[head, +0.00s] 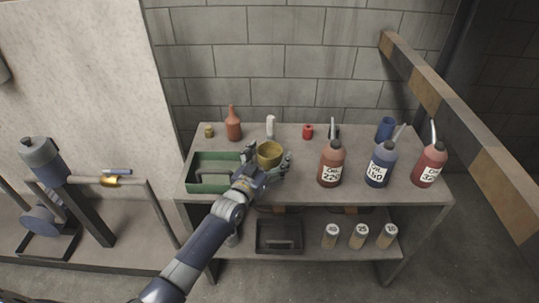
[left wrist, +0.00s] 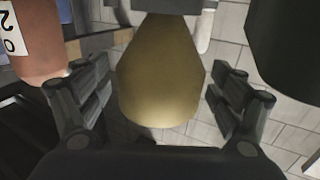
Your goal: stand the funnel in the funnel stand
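The yellow-gold funnel (head: 269,152) is on the bench top, right of the green tray, with its wide mouth up. It fills the middle of the left wrist view (left wrist: 160,75), where a dark grey piece (left wrist: 173,5) covers its narrow end. My left gripper (head: 274,166) is at the funnel's near side. Its fingers are spread on both sides of the funnel, with narrow gaps visible in the left wrist view (left wrist: 158,95). I cannot pick out the funnel stand with certainty. My right gripper is not in view.
Oil bottles (head: 331,165), (head: 380,165), (head: 430,165) stand to the right. The green tray (head: 190,180) is left. A brown bottle (head: 233,125), white bottle (head: 270,127), red can (head: 307,132) and blue container (head: 386,129) stand behind. The lower shelf holds a black tray (head: 279,249) and jars (head: 331,236).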

